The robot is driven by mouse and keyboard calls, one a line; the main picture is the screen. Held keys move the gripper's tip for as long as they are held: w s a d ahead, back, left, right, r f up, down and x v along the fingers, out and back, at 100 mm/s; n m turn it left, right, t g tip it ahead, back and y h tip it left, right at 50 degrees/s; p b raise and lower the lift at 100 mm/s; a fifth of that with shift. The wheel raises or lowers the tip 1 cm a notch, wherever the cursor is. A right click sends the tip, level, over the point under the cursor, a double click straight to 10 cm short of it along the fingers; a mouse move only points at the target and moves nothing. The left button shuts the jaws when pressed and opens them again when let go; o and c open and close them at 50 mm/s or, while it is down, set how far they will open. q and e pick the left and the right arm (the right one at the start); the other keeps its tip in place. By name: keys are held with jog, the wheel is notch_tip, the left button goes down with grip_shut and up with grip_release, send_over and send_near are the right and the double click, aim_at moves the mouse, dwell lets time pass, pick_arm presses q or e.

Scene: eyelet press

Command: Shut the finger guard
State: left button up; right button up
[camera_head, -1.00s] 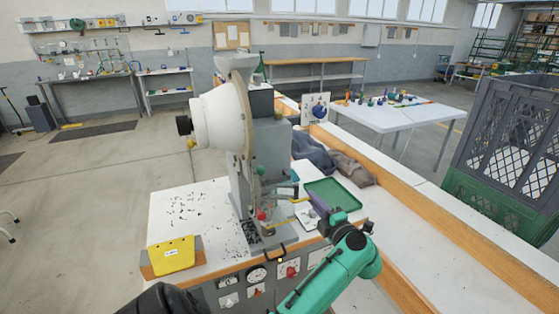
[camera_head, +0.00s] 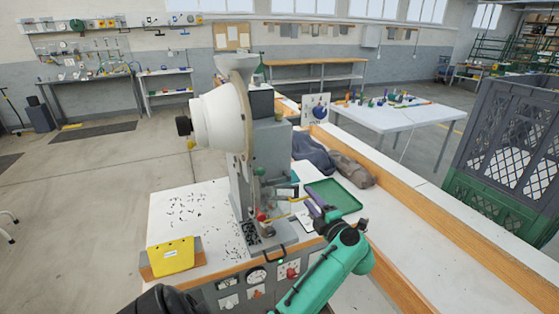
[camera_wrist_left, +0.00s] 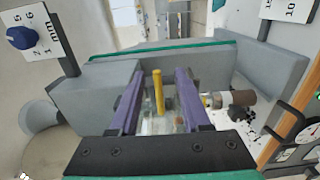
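The eyelet press (camera_head: 268,150) stands on the white bench with its white round housing facing left. A thin yellow rod (camera_head: 299,199) sticks out to the right from its tool area, where a small clear part that looks like the finger guard shows faintly. My left gripper (camera_head: 311,209), with purple fingers, is at the rod's right end. In the left wrist view the yellow rod (camera_wrist_left: 158,92) stands between the two parted fingers (camera_wrist_left: 160,98), with gaps on both sides. Clear material beyond the fingers is hard to make out. My right gripper is not in view.
A green tray (camera_head: 333,196) lies just right of my left gripper. Small dark eyelets are scattered beside the press. Dials and switches (camera_head: 258,275) line the front panel. A grey crate (camera_head: 510,140) stands at right.

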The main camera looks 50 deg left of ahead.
pick_arm(q)
jog(key=p+v, duration=0.1)
jog(key=v, duration=0.8)
dwell(0.4)
